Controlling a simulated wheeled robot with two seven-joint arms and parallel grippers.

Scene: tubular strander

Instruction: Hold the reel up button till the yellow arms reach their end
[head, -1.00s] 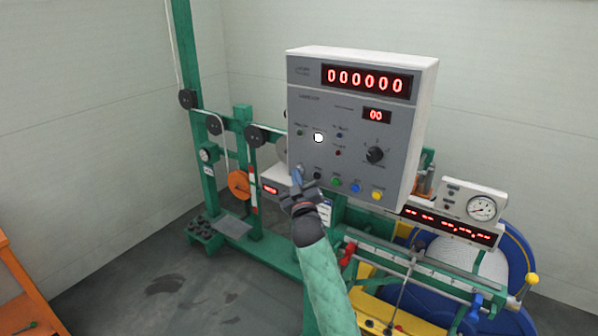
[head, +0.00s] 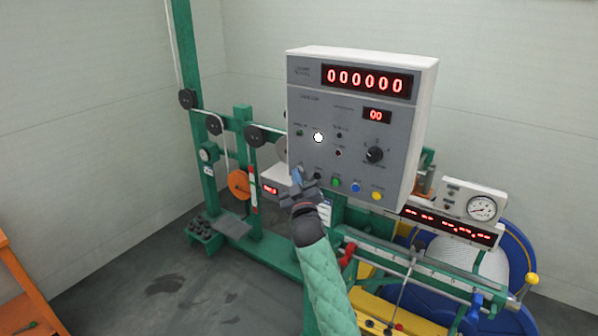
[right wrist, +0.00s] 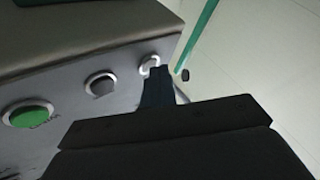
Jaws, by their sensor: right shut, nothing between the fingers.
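The grey control box (head: 310,104) faces me, with a row of buttons low on its front. My right gripper (head: 298,177) is shut and empty, its fingertips at the left end of that row. In the right wrist view the fingertips (right wrist: 156,75) are at a white-ringed button (right wrist: 149,64) and partly cover it; I cannot tell whether it is pressed in. Its label is not readable. Yellow parts show low on the machine (head: 398,318) and beside the blue reel (head: 517,253); I cannot tell which are the reel arms. My left gripper is not in view.
A black button (head: 318,175), a green button (head: 336,182), a blue button (head: 356,188) and a yellow button (head: 376,196) continue the row rightward. A white lamp (head: 318,137) is lit. A gauge box (head: 473,203) stands at right. An orange bench (head: 22,290) is at left.

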